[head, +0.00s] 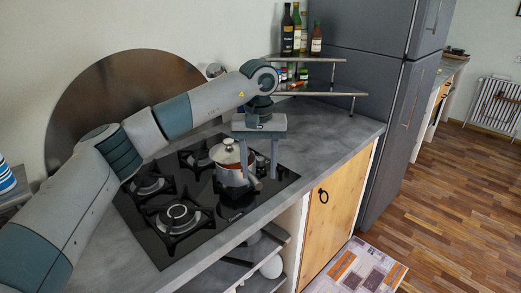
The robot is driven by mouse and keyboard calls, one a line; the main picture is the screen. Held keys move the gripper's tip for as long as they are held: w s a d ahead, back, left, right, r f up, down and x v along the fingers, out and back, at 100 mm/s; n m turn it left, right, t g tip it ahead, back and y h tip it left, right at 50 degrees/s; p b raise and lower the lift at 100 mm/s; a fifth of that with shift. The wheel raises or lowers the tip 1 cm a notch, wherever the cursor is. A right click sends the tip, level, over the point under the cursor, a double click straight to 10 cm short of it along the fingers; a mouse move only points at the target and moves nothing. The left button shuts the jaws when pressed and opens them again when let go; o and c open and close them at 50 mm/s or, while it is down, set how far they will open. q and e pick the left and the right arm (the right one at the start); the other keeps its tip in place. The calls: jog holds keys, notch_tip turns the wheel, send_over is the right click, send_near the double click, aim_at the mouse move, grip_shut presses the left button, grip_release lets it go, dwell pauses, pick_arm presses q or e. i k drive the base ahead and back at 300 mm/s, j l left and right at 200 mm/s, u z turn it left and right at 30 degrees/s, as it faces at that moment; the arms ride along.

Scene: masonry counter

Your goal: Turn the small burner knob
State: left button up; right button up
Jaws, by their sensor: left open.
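The black gas cooktop (187,238) is set into the grey counter, with several burners under dark grates. I cannot clearly make out the small burner knob; the cooktop's right part is partly covered by the pot and my gripper. My left gripper (259,178) points down over the right part of the cooktop, beside the pot. Its two fingers are apart, and I see nothing held between them. A lidded metal pot (229,173) stands on the cooktop just behind and left of the fingers, partly overlapped by them. My right gripper is not in view.
A corner shelf (318,59) with bottles and jars stands behind the gripper. A tall grey fridge (391,110) bounds the right. The grey counter (335,125) is clear right of the cooktop. A round dark panel (85,95) leans on the wall at left.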

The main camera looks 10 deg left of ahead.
aim_at(259, 161)
jog(key=i+j, duration=0.15)
jog(key=i, duration=0.35)
jog(key=i+j, duration=0.15)
jog(key=i, duration=0.4)
